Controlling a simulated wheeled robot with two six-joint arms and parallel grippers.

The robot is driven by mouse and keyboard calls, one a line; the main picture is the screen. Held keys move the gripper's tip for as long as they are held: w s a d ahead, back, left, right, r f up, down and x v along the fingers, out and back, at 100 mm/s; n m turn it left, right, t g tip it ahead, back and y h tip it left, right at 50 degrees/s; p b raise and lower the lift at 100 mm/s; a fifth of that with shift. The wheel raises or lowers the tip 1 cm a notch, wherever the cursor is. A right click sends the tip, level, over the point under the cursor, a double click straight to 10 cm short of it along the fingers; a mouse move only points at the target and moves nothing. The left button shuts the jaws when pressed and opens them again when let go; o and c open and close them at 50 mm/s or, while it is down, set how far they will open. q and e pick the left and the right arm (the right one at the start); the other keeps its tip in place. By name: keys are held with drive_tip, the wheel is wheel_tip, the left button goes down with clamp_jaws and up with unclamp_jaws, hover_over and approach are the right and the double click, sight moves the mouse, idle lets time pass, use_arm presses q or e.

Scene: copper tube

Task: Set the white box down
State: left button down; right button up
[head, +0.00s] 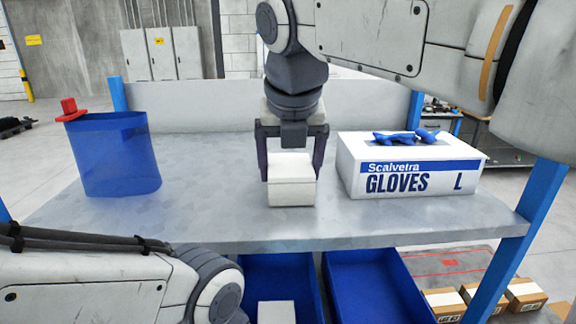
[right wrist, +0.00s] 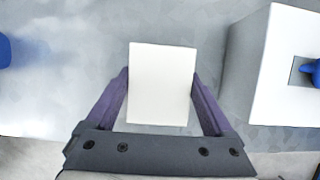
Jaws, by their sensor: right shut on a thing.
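A small white box (head: 291,183) is at the middle of the grey table (head: 235,215), between the fingers of my right gripper (head: 291,170). The right gripper points down from above and is shut on the box, one finger on each side. In the right wrist view the box (right wrist: 162,83) shows its white top between the two purple-grey fingers of the right gripper (right wrist: 162,95). The box looks upright and level, at or very near the tabletop; I cannot tell if it touches. My left arm shows at the lower left of the head view, but its gripper is out of view.
A glove carton (head: 412,165) with blue gloves on top stands close to the right of the box. A blue bin (head: 114,155) with a red item at its rim stands at the left. Blue crates (head: 370,290) sit below the table; one holds another white box (head: 276,312).

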drive_tip(key=o, duration=1.4)
drive_tip(key=shift+f, duration=0.1)
drive_tip(key=shift+o, duration=0.2)
drive_tip(key=shift+r, duration=0.25)
drive_tip(key=p+v, duration=0.1)
drive_tip(key=v, duration=1)
drive_tip(key=shift+s+r, duration=0.15)
drive_tip(key=shift+r, duration=0.25)
